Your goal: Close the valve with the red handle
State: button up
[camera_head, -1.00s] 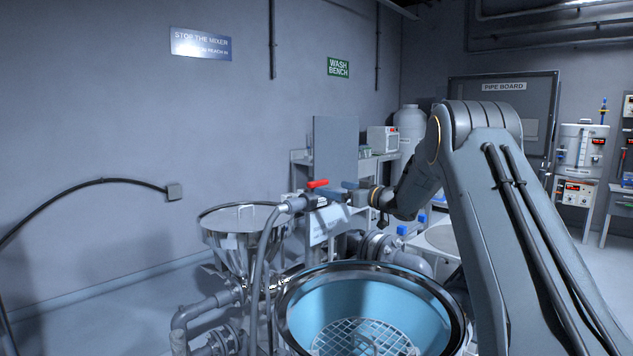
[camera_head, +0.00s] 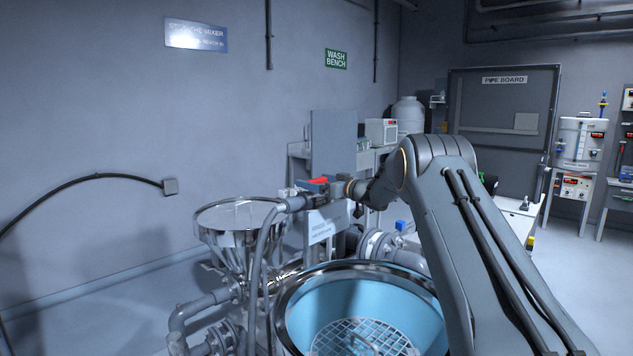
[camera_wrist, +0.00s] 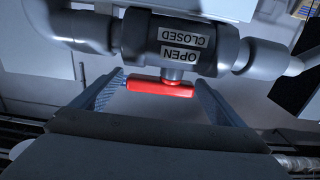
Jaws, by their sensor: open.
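The red handle (camera_wrist: 160,87) sits on a short stem on the grey valve body (camera_wrist: 172,42) in the wrist view. It lies roughly along the run of the pipe. The valve body carries white labels reading OPEN and CLOSED, upside down in this view. My gripper (camera_wrist: 159,80) is open, with one finger on each side of the handle. Slight gaps seem to show at both handle ends; contact cannot be told. In the head view the red handle (camera_head: 319,181) shows just at the tip of my gripper (camera_head: 322,188), which partly covers the valve.
A steel funnel hopper (camera_head: 240,216) stands left of the valve. A blue-lined round vessel (camera_head: 300,318) with a grid is below in front. Grey pipes (camera_head: 196,308) and a hose surround the hopper. A bench (camera_head: 298,152) stands behind, against the wall.

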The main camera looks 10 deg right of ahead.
jog(key=c, duration=1)
jog(key=shift+c, duration=0.2)
